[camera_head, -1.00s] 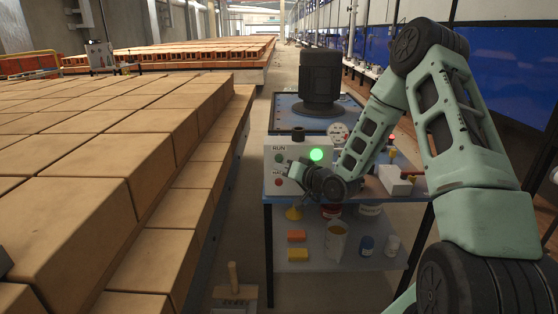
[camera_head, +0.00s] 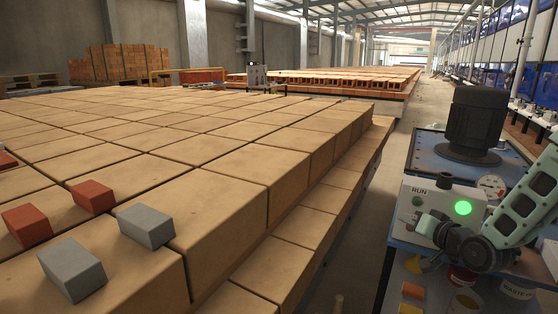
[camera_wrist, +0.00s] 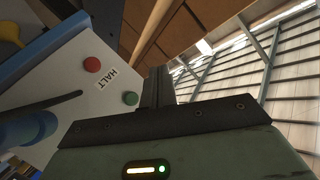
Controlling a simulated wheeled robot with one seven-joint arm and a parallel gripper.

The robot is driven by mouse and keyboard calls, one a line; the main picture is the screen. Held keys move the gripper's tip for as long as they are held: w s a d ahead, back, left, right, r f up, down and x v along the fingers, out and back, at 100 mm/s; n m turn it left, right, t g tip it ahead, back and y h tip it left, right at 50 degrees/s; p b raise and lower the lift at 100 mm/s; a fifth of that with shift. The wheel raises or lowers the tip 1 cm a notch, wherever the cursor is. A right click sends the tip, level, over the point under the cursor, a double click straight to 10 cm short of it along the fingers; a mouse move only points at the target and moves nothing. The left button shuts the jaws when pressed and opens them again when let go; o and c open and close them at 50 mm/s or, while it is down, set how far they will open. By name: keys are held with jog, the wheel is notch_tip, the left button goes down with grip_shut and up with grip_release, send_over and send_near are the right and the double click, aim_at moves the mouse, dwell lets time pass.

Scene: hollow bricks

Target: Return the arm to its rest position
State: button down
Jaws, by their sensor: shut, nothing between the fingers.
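My gripper (camera_head: 432,226) is at the right of the head view, just in front of the white control box (camera_head: 409,218). Its fingers are closed with nothing between them; they also show as a dark narrow shape in the wrist view (camera_wrist: 156,86). The box carries a RUN label and a lit green lamp (camera_head: 463,208). In the wrist view, a green button (camera_wrist: 130,98) lies just left of the fingers, and a red button (camera_wrist: 92,64) sits beside the HALT label (camera_wrist: 106,79). My arm comes in from the right edge, bent; most of it is out of the head view.
Large tan blocks (camera_head: 235,190) fill the left and middle. A dark motor (camera_head: 476,122) stands behind the control box. A floor aisle (camera_head: 372,215) runs between blocks and bench.

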jog(key=s+a+r+n+g, duration=0.1)
jog(key=s+a+n+g, duration=0.25)
jog(key=a, duration=0.55)
jog(key=s+a+n+g, duration=0.3)
jog(key=s+a+g, duration=0.15)
jog(key=a, duration=0.45)
jog(key=s+a+r+n+g+h, duration=0.1)
jog(key=s+a+r+n+g, duration=0.1)
jog(key=s, duration=0.7)
jog(key=s+a+r+n+g+h, duration=0.1)
jog(key=s+a+r+g, duration=0.15)
jog(key=s, duration=0.65)
jog(key=s+a+r+n+g+h, duration=0.1)
jog(key=s+a+n+g, duration=0.15)
jog(key=s, duration=0.65)
notch_tip(320, 180, up, 14)
jog(key=s+p, duration=0.1)
jog(key=p, duration=1.3)
jog(key=shift+s, duration=0.15)
